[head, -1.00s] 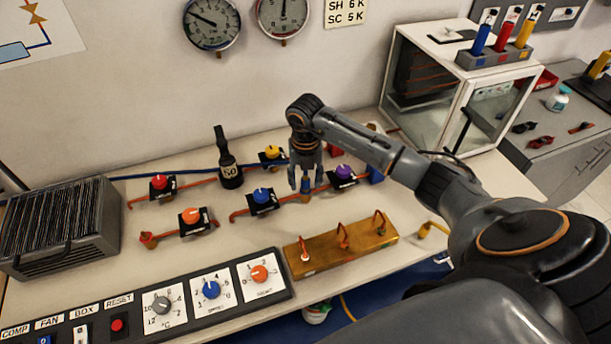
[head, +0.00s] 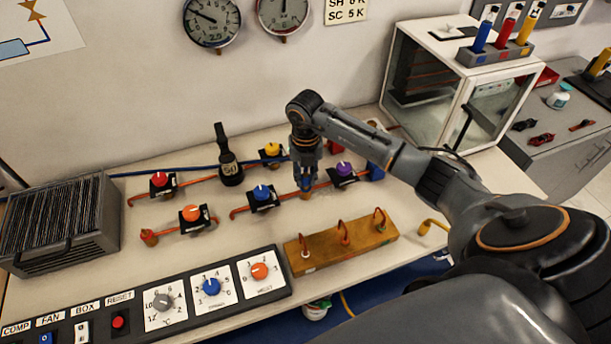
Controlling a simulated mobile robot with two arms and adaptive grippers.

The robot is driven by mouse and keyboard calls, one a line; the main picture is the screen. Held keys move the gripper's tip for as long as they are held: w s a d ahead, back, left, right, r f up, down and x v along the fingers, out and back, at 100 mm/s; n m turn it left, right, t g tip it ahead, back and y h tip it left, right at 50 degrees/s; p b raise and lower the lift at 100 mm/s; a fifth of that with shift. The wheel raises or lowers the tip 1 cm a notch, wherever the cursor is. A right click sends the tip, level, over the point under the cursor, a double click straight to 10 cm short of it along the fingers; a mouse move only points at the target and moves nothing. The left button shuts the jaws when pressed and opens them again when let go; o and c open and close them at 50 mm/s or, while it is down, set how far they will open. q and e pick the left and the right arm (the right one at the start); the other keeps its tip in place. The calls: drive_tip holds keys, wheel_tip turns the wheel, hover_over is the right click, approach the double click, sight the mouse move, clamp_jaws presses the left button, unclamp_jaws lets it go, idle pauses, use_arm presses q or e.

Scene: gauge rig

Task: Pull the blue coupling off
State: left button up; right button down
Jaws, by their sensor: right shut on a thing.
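My right gripper (head: 304,184) points straight down over the copper pipe (head: 286,200) on the board, between the blue-knobbed valve (head: 261,197) and the purple-knobbed valve (head: 342,174). Its fingers are shut on the blue coupling (head: 304,188), a small blue piece mostly hidden between the fingertips. A brass-coloured fitting (head: 306,196) shows just below it. The coupling appears to be still at the pipe; I cannot tell whether there is a gap. My left gripper is not in view.
Red, orange and yellow valves stand left of the gripper, with a black bottle-shaped part (head: 229,160) behind. A control panel (head: 180,300) runs along the front edge. A glass-doored box (head: 455,85) stands at back right.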

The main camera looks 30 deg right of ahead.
drive_tip(key=shift+r, duration=0.15)
drive_tip(key=shift+r+p, duration=1.8)
drive_tip(key=shift+r, duration=0.65)
